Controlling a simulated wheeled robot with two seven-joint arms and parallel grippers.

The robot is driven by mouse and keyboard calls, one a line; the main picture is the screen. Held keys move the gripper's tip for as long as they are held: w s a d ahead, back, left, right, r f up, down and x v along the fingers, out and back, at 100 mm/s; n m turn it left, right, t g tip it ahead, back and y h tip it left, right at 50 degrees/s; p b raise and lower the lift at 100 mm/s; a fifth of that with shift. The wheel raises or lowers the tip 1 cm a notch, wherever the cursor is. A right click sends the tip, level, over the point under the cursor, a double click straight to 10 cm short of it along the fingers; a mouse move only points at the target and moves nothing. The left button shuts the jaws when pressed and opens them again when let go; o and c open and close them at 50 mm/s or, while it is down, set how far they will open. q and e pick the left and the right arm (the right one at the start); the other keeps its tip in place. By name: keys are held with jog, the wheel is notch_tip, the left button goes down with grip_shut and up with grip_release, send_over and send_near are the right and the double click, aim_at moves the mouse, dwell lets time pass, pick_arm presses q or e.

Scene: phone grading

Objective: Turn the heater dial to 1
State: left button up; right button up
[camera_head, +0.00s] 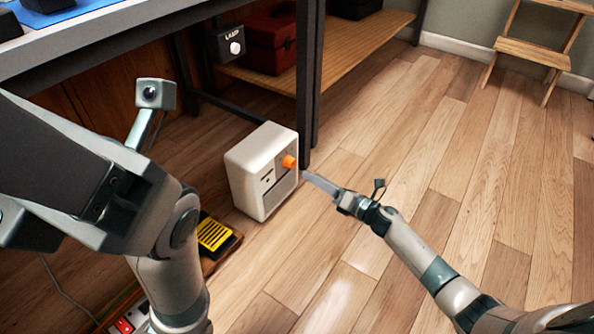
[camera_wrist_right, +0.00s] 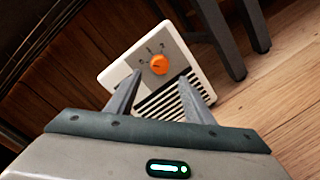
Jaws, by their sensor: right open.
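The heater (camera_head: 246,170) is a white box on the floor beside a dark table leg. My right gripper (camera_head: 306,175) is open and empty, just in front of the heater's panel and apart from the dial. In its wrist view the two fingers (camera_wrist_right: 158,92) stand apart, below the dial in the picture. My left arm is close at the left; its fingertips are not clear.
A table leg (camera_head: 308,90) stands close behind the heater. A lamp switch box (camera_head: 228,45) hangs above. Wooden floor (camera_head: 430,130) is clear to the right, with a wooden stool (camera_head: 535,50) farther back.

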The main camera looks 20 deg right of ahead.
aim_at(294, 164)
jog(key=b+x, duration=0.2)
jog(key=x, duration=0.6)
jog(key=shift+w+b, duration=0.1)
jog(key=shift+b, duration=0.25)
jog(key=c, duration=1.1)
